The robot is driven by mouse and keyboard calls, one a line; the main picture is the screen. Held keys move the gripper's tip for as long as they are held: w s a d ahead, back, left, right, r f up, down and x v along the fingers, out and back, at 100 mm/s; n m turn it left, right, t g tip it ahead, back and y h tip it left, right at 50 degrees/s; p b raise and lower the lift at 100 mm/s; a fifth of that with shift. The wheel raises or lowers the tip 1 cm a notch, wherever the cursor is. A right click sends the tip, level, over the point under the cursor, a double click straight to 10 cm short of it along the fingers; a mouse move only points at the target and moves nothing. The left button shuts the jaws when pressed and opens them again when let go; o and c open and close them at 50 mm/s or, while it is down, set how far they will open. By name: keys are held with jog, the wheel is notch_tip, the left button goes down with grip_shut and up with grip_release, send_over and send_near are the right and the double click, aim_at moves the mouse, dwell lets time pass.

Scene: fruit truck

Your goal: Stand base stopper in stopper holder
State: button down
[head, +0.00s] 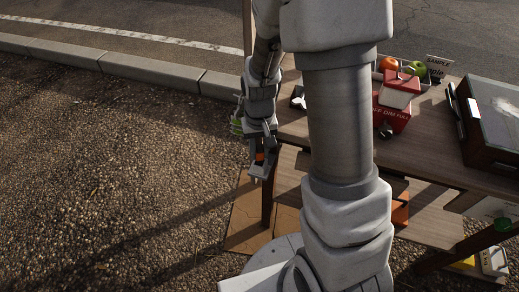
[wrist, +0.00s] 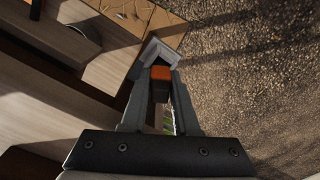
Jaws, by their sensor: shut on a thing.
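My gripper (head: 259,165) hangs in the air left of the wooden table in the head view. In the wrist view my gripper (wrist: 160,78) is shut on a small piece with an orange block and a grey wedge-like end, which I take for the base stopper (wrist: 161,50). The grey end sticks out beyond the fingertips. Its orange part also shows small between the fingers in the head view. I cannot make out the stopper holder for certain in either view.
A tan board (head: 245,222) lies on the gravel below. Open gravel extends left.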

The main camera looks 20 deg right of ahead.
jog(key=shift+f+b, duration=0.4)
jog(key=shift+f, duration=0.25)
jog(key=c, duration=0.6)
grip_release()
jog(key=shift+r, duration=0.1)
notch_tip(320, 180, up, 17)
jog(key=p, duration=0.5)
jog(key=shift+r, duration=0.15)
